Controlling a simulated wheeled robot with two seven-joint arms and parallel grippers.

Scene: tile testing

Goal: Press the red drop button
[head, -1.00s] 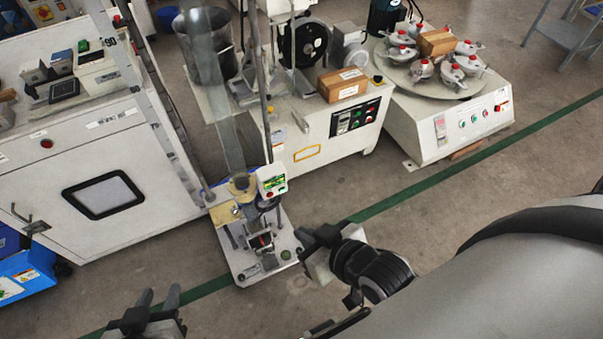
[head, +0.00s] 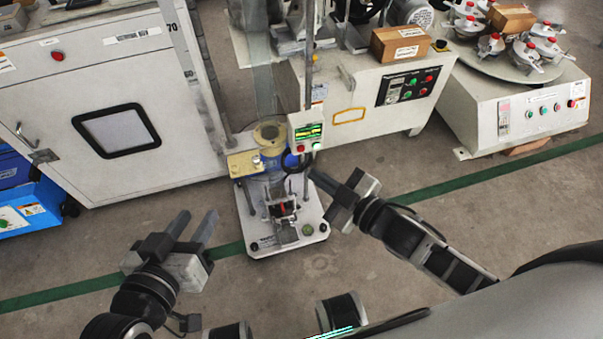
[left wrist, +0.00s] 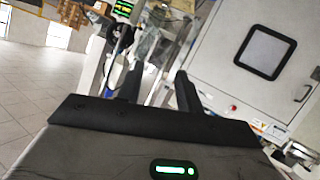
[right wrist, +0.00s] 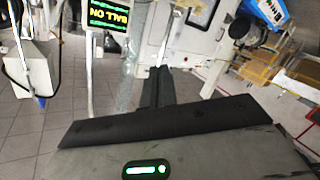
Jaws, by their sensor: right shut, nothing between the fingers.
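The drop tester (head: 264,235) stands on the floor at the middle of the head view, with a clear tube rising from it. The box also shows in the right wrist view (right wrist: 111,13), upside down, reading "BALL ON". My right gripper (head: 318,179) is shut and empty, its tips just below and right of the box, seemingly apart from it. My left gripper (head: 197,218) is open and empty, left of the tester's base.
A white cabinet (head: 60,100) with a dark-framed window stands at left, close to the tester. A machine with a button panel (head: 410,86) and a brown box (head: 401,42) stands behind. A round-table machine (head: 540,115) is at right. The floor in front is clear.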

